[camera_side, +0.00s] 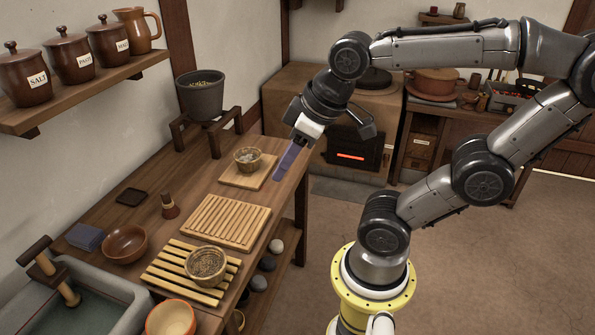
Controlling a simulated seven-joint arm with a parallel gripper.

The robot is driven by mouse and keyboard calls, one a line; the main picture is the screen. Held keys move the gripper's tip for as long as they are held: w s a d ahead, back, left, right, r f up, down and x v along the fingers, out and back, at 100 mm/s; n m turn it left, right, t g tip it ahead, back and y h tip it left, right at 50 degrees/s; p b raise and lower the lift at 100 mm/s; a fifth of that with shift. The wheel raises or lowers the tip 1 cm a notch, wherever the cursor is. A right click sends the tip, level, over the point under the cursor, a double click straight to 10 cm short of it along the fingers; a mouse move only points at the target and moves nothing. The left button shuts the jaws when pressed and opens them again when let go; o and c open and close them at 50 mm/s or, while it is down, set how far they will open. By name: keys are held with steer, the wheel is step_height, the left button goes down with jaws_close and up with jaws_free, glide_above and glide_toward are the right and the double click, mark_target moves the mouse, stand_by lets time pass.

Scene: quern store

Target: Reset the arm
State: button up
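My arm reaches in from the right, bent over the room, with its lower end by the right edge of the wooden counter (226,180). My gripper (289,160) points down and left, beside the square board that carries a small wicker basket (248,159). A slim blue-purple piece extends from its white mount.
A slatted rack (160,273) bears another basket (206,265). A ribbed board (226,222), a brown bowl (125,245) and a dark pot (199,96) on a stand share the counter. A stove (352,150) glows behind my gripper. Open floor (470,265) lies at right.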

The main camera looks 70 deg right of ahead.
steer(key=shift+s+a+f+m, duration=0.25)
steer(key=shift+s+f, duration=0.1)
steer(key=shift+s, duration=0.3)
steer(key=shift+s+a+f+m, duration=0.2)
steer(key=shift+s+f, duration=0.1)
steer(key=shift+s, duration=0.3)
